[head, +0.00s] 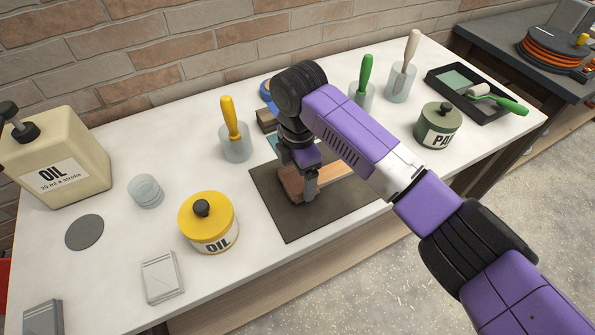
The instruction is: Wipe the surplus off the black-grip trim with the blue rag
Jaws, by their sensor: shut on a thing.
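My gripper (306,188) points down over the dark mat (297,228). It appears shut on a brown wooden piece (290,183), which looks like the trim. One grey finger shows on the piece's near side; the other finger is hidden. A lighter wooden part (335,171) shows to the right of the finger, partly behind my arm. No black grip can be made out.
A yellow OIL tin (208,222) stands left of the mat, and a green tin (438,125) stands right. Jars with yellow (235,140), green (361,92) and white (402,70) handled tools stand behind. A large OIL can (60,160) is far left, a black tray (465,92) far right.

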